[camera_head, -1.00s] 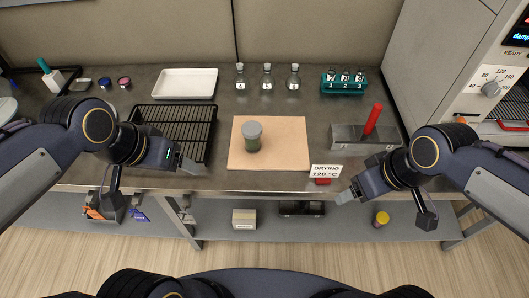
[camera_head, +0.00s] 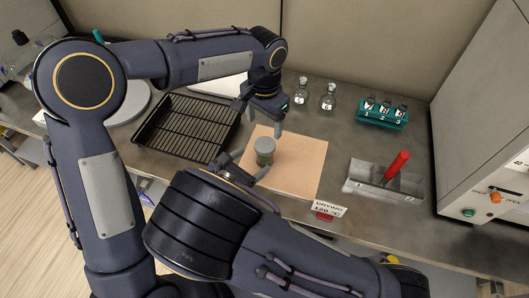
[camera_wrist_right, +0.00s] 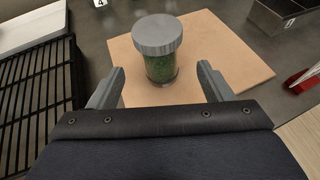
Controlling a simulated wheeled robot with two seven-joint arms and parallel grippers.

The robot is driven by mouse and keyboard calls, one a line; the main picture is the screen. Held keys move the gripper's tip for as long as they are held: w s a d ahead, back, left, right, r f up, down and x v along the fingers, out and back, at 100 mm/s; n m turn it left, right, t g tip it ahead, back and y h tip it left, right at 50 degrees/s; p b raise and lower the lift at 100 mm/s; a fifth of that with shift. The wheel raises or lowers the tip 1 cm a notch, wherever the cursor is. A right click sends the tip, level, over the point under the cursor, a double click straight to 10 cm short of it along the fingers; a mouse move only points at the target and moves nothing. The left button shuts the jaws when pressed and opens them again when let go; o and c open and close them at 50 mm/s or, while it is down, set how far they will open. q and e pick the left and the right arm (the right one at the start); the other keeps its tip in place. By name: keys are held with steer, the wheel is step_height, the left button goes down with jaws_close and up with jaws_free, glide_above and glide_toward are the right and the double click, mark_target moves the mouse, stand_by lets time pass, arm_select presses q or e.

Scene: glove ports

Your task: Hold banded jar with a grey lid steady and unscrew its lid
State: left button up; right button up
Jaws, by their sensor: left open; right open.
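The jar (camera_head: 265,152) with a grey lid and green contents stands upright on the tan mat (camera_head: 305,168). In the right wrist view the jar (camera_wrist_right: 160,68) stands just ahead of and between the lines of my right fingers, with its lid (camera_wrist_right: 158,34) on top. My left gripper (camera_head: 262,117) is open, pointing down beyond and above the jar, apart from it. My right gripper (camera_head: 243,170) is open at the jar's near side, low, and holds nothing. The right wrist view shows both its fingers (camera_wrist_right: 159,85) spread. The jar's band is hard to make out.
A black wire rack (camera_head: 185,125) lies left of the mat. A grey tray (camera_head: 375,180) with a red-handled tool (camera_head: 397,165) and a "DRYING 120 °C" sign (camera_head: 328,208) are to the right. Flasks (camera_head: 328,97) and a teal vial rack (camera_head: 382,113) stand behind.

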mark_target(260, 156)
arm_select(q)
steer(key=shift+d+f, duration=0.1)
steer(key=shift+d, duration=0.05)
arm_select(e)
steer(key=shift+w+d+f, duration=0.1)
steer(key=shift+w+d, duration=0.1)
steer(key=shift+w, duration=0.1)
steer(key=x, duration=0.7)
